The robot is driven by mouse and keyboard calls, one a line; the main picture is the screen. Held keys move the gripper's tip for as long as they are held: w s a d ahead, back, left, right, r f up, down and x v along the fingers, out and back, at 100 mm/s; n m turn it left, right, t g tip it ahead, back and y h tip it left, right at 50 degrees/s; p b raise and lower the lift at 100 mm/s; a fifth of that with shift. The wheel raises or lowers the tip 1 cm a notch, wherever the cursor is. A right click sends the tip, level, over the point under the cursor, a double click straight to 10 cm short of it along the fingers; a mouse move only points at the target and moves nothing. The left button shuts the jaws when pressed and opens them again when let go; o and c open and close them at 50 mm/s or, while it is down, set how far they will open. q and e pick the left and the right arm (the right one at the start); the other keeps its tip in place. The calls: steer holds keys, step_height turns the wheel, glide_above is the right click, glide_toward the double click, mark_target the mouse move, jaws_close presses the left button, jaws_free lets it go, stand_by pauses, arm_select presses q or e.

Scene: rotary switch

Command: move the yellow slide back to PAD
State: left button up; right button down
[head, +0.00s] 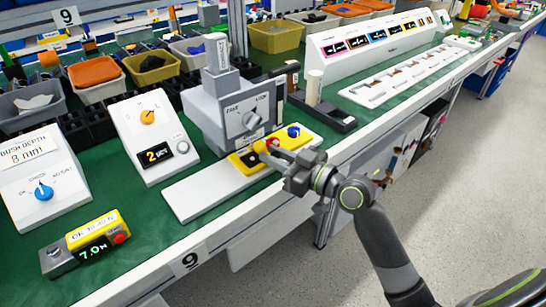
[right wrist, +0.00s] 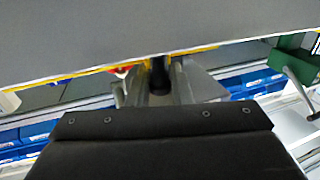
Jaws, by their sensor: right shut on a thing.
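The yellow slide (head: 243,166) sits on the white rail (head: 200,199), at the foot of the grey machine. A red part (head: 272,142) and a blue knob (head: 293,131) show on the slide. My right gripper (head: 275,151) reaches in from the front right and is shut on a part of the slide. In the right wrist view, a dark post (right wrist: 158,76) stands between the fingers. The gripper hides part of the slide. I cannot read a PAD mark. My left gripper is not in view.
The grey machine (head: 215,108) with a dial (head: 250,119) stands right behind the slide. A white panel (head: 137,122) with an orange knob stands to its left. A small yellow box (head: 85,246) lies at the front left. The rail's left part is bare.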

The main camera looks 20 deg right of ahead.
steer(key=c, duration=1.6)
jaws_free()
steer(key=shift+w+d+r, duration=0.1)
steer(key=shift+d, duration=0.1)
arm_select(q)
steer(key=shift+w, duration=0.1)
arm_select(e)
steer(key=shift+d, duration=0.1)
steer(key=shift+s+d+f, duration=0.2)
steer(key=shift+s+d, duration=0.1)
steer(key=shift+s, duration=0.2)
arm_select(q)
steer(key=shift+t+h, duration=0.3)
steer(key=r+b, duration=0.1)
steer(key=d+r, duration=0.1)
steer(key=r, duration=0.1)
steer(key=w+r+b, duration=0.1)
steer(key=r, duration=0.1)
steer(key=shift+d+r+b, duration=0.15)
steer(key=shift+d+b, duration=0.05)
steer(key=shift+b, duration=0.15)
arm_select(e)
steer(key=v, duration=1.6)
steer(key=shift+s+r, duration=0.1)
steer(key=shift+r, duration=0.05)
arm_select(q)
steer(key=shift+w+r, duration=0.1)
